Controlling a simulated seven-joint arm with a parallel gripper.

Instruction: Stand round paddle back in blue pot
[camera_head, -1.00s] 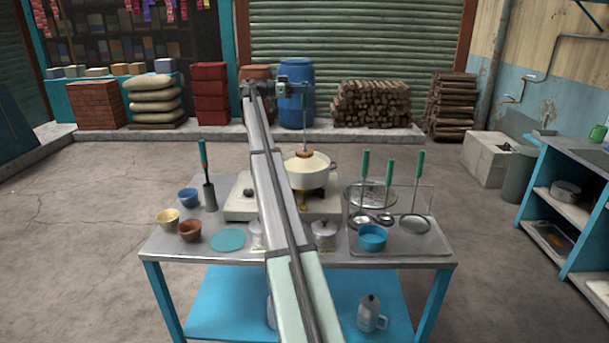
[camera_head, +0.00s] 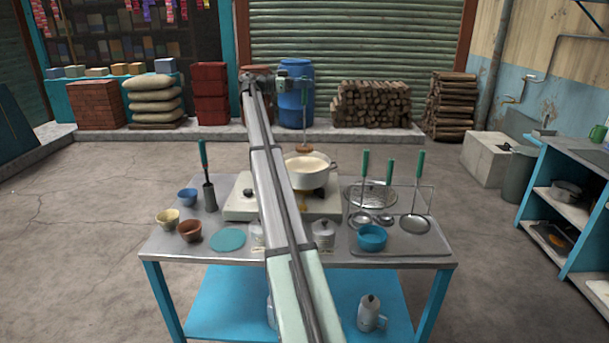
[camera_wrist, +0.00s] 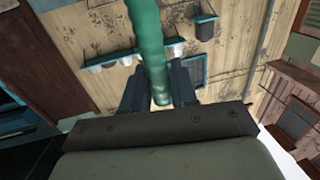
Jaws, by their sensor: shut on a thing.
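My gripper (camera_head: 304,88) is shut on the green handle (camera_wrist: 147,45) of the round paddle and holds it upright. The paddle's brown round head (camera_head: 304,149) hangs above the back part of the white milk pan (camera_head: 332,172), which holds pale milk. The head looks clear of the milk, but the exact gap is hard to judge. The wrist view shows the handle between the jaws, not the paddle's head.
Several green-handled ladles and strainers (camera_head: 364,190) stand upright behind the blue pot. A metal canister (camera_head: 323,236) is to its left. A spatula (camera_head: 209,195), small bowls (camera_head: 190,231) and a teal disc (camera_head: 228,240) are at the table's left. My arm crosses the middle.

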